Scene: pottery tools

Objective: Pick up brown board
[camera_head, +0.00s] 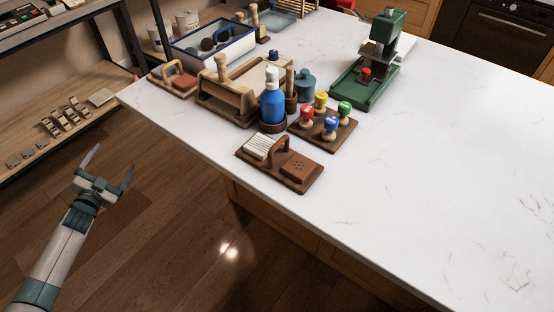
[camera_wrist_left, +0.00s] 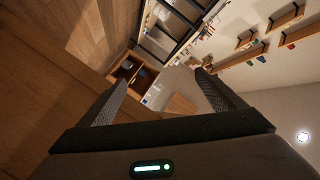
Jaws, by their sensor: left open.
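A brown board (camera_head: 301,185) with an upright arched handle lies near the front-left edge of the white counter in the head view. It carries a whitish ribbed block and a brown block with small holes. A second brown board (camera_head: 318,139) behind it carries several coloured knobs. Which one the task names, I cannot tell. My left gripper (camera_head: 110,168) is open and empty, left of the counter over the wooden floor, well apart from both boards. Its spread fingers also show in the left wrist view (camera_wrist_left: 161,88), where I cannot make out either board. My right gripper is not in view.
A blue bottle (camera_head: 272,107), a wooden rack (camera_head: 228,88) and a blue-rimmed tub (camera_head: 242,45) stand behind the boards. A green press (camera_head: 372,75) stands farther back. The counter's right part is clear. A shelf (camera_head: 40,139) with small blocks is at left.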

